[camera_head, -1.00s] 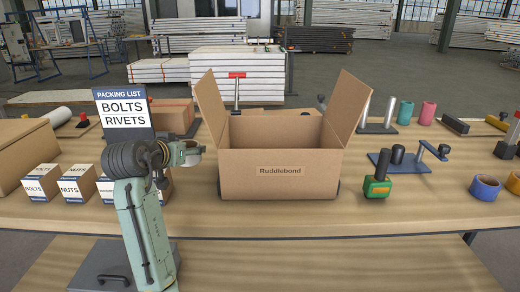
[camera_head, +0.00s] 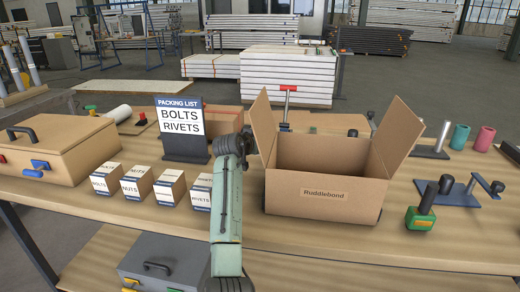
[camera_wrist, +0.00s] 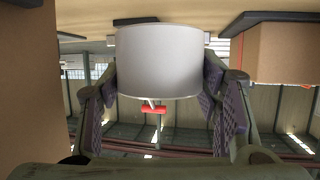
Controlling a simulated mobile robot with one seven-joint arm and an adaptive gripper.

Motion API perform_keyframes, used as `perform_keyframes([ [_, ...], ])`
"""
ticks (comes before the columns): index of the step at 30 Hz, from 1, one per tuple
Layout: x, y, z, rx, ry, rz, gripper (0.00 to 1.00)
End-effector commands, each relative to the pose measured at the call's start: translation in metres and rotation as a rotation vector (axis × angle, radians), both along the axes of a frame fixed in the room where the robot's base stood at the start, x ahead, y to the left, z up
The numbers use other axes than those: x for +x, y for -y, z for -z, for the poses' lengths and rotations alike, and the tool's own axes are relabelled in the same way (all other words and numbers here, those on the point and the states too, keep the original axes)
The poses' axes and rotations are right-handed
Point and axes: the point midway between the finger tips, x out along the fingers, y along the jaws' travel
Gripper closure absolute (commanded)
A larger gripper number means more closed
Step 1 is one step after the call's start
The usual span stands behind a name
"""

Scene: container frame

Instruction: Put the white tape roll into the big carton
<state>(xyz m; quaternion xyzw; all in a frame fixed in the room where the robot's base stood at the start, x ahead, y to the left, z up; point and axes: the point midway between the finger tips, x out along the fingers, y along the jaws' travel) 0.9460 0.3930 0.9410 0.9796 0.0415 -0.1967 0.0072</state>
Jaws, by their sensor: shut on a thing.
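The white tape roll (camera_wrist: 160,65) is between my gripper's fingers (camera_wrist: 158,78) in the wrist view, and the gripper is shut on it. In the head view my gripper is largely hidden behind my own wrist, just left of the big carton, so the roll does not show clearly there. The big carton (camera_head: 318,209), labelled Ruddlebond, stands on the table with its side flaps up and its top open. A close brown cardboard surface (camera_wrist: 28,80) fills the left edge of the wrist view, probably the carton's side.
Several small labelled boxes (camera_head: 137,182) and a packing list sign (camera_head: 181,123) stand left of my arm. A brown case (camera_head: 55,150) lies far left. A green-based tool (camera_head: 420,218) and a blue clamp-like tool (camera_head: 450,192) are right of the carton.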

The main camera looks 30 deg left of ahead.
Motion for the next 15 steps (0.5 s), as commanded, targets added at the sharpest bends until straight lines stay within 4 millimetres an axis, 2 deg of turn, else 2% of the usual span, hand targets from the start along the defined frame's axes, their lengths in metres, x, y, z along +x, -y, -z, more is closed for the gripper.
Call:
perform_keyframes([
  [8,-0.001,0.001,0.020,0.002,0.001,0.001,0.70],
  [15,-0.001,0.001,0.047,0.002,0.003,0.001,0.70],
])
